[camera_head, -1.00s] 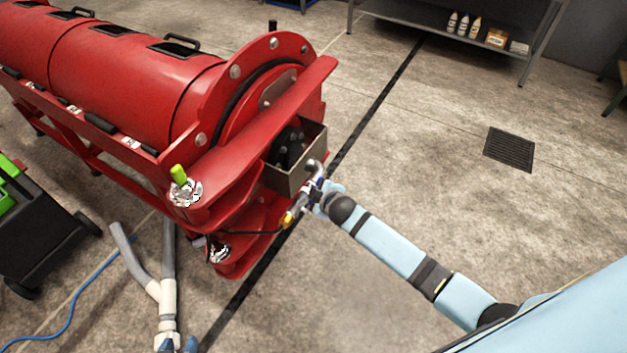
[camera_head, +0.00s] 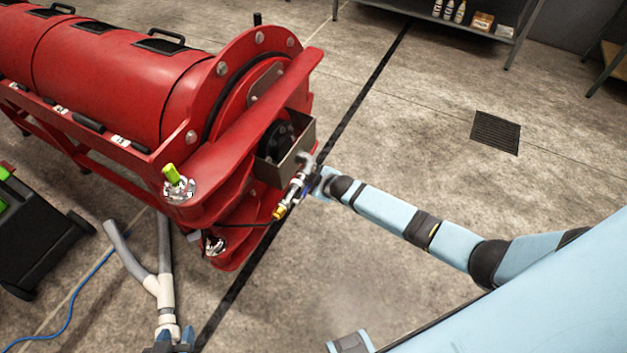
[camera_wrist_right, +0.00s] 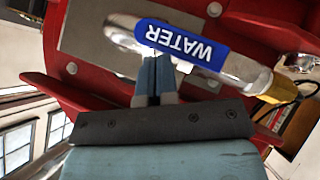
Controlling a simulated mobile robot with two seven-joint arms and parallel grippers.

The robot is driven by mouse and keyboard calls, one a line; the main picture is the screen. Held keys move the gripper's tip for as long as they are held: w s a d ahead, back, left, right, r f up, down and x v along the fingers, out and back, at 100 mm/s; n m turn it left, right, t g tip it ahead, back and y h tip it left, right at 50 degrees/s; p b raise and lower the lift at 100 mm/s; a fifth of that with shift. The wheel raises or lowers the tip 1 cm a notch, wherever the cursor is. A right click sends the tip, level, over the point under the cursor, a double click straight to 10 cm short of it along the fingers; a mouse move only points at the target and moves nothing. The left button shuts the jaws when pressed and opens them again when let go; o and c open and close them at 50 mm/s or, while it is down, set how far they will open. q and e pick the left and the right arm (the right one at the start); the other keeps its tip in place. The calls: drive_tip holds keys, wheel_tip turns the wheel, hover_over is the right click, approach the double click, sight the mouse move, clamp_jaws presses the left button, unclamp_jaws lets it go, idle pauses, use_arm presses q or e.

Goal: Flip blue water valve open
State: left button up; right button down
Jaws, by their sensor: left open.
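The blue water valve handle (camera_wrist_right: 187,47), lettered WATER, lies along the metal pipe in the right wrist view. In the head view, the valve pipe (camera_head: 296,190) with its brass end hangs at the end of the red machine (camera_head: 235,120). My right gripper (camera_wrist_right: 154,62) has its fingers together, with the tips at the handle's left part; I cannot tell whether they touch it. In the head view my right gripper (camera_head: 318,184) is beside the valve, and the handle is mostly hidden. My left gripper (camera_head: 170,343) is open at the bottom edge, below the grey forked hose.
The grey forked hose (camera_head: 158,285) stands left of the valve. A dark cart (camera_head: 38,235) and a blue hose lie at the left. A shelf with bottles (camera_head: 450,15) is at the back. The floor right of the machine is clear, with a drain grate (camera_head: 495,132).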

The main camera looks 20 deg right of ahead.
drive_tip(key=shift+d+f, duration=0.15)
drive_tip(key=shift+f, duration=0.05)
idle(0.4)
drive_tip(key=s+d+r+p, duration=0.1)
drive_tip(key=s+d+r, duration=0.1)
drive_tip(key=r, duration=0.3)
drive_tip(key=s+d+r+p, duration=0.2)
drive_tip(key=s+r, duration=0.1)
drive_tip(key=r, duration=0.3)
drive_tip(key=shift+s+r+p, duration=0.2)
drive_tip(key=shift+s+p, duration=0.05)
drive_tip(key=shift+p, duration=0.05)
drive_tip(key=shift+d, duration=0.1)
